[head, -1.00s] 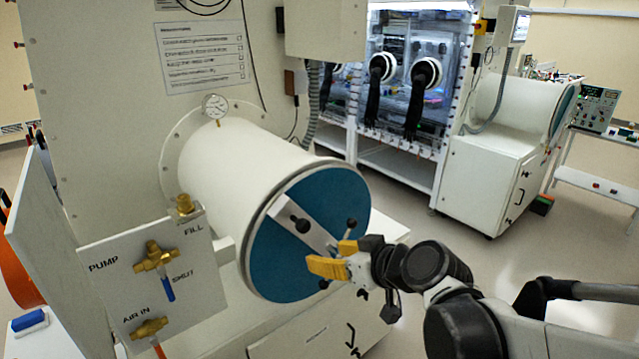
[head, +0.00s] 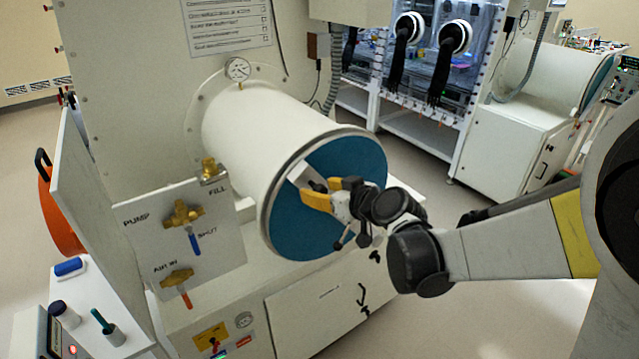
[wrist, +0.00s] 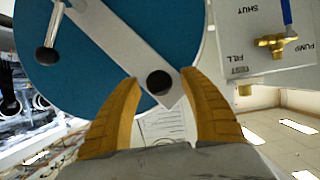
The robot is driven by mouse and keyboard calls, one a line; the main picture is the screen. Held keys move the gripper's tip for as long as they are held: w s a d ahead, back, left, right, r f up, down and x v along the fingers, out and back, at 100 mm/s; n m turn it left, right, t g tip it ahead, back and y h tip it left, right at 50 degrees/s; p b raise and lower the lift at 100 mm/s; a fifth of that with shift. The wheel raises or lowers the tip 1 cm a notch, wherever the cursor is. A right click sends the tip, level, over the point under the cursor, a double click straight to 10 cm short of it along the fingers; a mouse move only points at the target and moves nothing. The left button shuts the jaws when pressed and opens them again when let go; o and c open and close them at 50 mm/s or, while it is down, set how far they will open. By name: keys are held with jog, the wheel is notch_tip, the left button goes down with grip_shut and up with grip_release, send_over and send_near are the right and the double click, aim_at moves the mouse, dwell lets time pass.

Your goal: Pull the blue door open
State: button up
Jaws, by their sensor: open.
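The blue door (head: 296,234) is a round disc on the front end of a white cylinder; it looks closed. A pale bar (wrist: 112,38) crosses it, with a black knob (wrist: 159,83) near one end. My gripper (head: 329,192) is open in front of the bar's upper left end and hides much of the door's middle. In the wrist view my yellow fingers (wrist: 160,77) stand on either side of the knob, with gaps showing. I cannot tell how far the fingertips are from the bar. A second black-ended handle (wrist: 46,56) on a metal stem shows at upper left there.
The white cylinder (head: 255,125) carries a round gauge (head: 237,69). A valve panel (head: 165,245) with brass valves stands to the left of the door. A white cabinet (head: 320,310) is below. A glovebox (head: 430,60) stands behind; open floor lies to the right.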

jog(key=shift+w+a+f, duration=0.1)
jog(key=shift+c, duration=0.6)
grip_shut()
